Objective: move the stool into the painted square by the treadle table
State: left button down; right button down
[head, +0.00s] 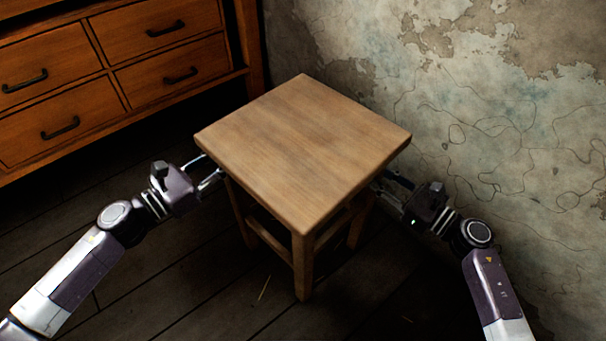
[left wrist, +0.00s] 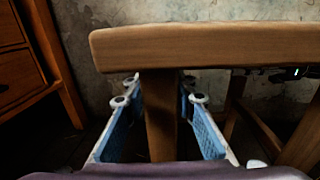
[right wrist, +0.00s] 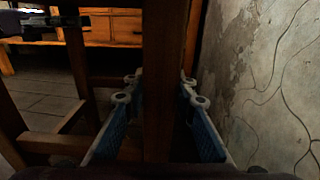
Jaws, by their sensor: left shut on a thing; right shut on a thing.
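The wooden stool (head: 303,150), with a square seat and several straight legs, stands in the middle of the head view. My left gripper (head: 218,178) is at its left side under the seat edge. In the left wrist view its blue-padded fingers are on either side of a stool leg (left wrist: 160,115), shut on it. My right gripper (head: 385,185) is at the right side, partly hidden under the seat. In the right wrist view its fingers are on either side of another leg (right wrist: 160,90), shut on it. No painted square or treadle table is recognizable in these views.
A wooden drawer cabinet (head: 110,65) with dark handles stands at the upper left, close behind the stool. A peeling plaster wall (head: 500,110) runs along the right and back. Dark plank floor (head: 190,280) lies open in front and to the left.

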aim_at(226, 134)
pick_arm(q)
jog(key=shift+r, duration=0.35)
jog(key=shift+w+r+p, duration=0.1)
jog(key=shift+r+p, duration=2.3)
jog(key=shift+p, duration=0.15)
